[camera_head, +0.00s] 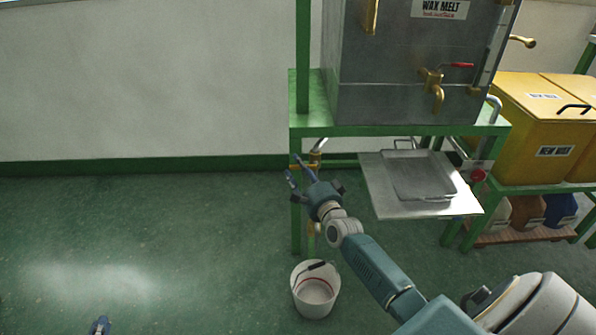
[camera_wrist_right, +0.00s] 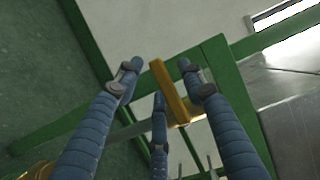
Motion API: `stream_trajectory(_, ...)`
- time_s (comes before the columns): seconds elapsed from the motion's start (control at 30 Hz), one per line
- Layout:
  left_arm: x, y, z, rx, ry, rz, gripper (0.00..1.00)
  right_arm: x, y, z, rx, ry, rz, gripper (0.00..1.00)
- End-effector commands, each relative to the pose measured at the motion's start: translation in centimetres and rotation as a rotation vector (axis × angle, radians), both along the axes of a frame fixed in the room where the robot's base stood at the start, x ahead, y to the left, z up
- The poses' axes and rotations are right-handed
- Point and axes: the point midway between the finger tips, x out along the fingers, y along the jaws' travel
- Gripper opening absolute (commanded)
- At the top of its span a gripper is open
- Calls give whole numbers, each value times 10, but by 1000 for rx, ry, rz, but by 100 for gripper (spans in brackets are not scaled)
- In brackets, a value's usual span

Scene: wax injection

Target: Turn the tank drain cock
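The steel wax tank (camera_head: 400,95), labelled "WAX MELT", stands on a green frame. A brass tap with a red lever (camera_head: 432,85) is on its front. Below the tank, at the frame's left end, is a brass cock (camera_head: 316,158), partly hidden by my right gripper (camera_head: 296,172). In the right wrist view a yellow lever (camera_wrist_right: 170,88) stands between the spread fingers of my right gripper (camera_wrist_right: 162,75). The fingers look apart from it; contact is unclear. Only a blue tip of my left gripper (camera_head: 100,326) shows at the bottom edge.
A white bucket (camera_head: 315,305) stands on the floor below the frame's left end. A metal tray (camera_head: 415,205) sticks out under the tank. Yellow bins (camera_head: 535,125) stand on the right. The green floor on the left is clear.

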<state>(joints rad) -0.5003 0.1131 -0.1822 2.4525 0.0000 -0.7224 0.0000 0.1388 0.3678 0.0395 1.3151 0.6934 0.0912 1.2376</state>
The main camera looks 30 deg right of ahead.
Motion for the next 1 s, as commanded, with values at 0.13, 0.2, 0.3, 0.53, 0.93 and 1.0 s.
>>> stream_trajectory(0.13, 3, -2, 7, -8, -32, -2, 0, 4, -1, 0, -1, 0, 0, 40)
stream_trajectory(0.2, 4, -2, 8, -9, -36, -2, 0, 4, -1, 0, 0, 0, 0, 40)
stream_trajectory(0.3, 4, -2, 8, -9, -37, -2, 0, 4, -1, 0, 0, 0, 0, 40)
stream_trajectory(0.53, 4, -2, 8, -9, -36, -2, 0, 4, -1, 0, 0, 0, 0, 14)
stream_trajectory(0.93, 3, -2, 7, -6, -24, -1, 0, 4, -1, 0, -4, 4, 0, 0)
stream_trajectory(1.0, -1, 0, 0, 2, 9, 0, 0, 4, -1, 0, -12, 9, 0, 0)
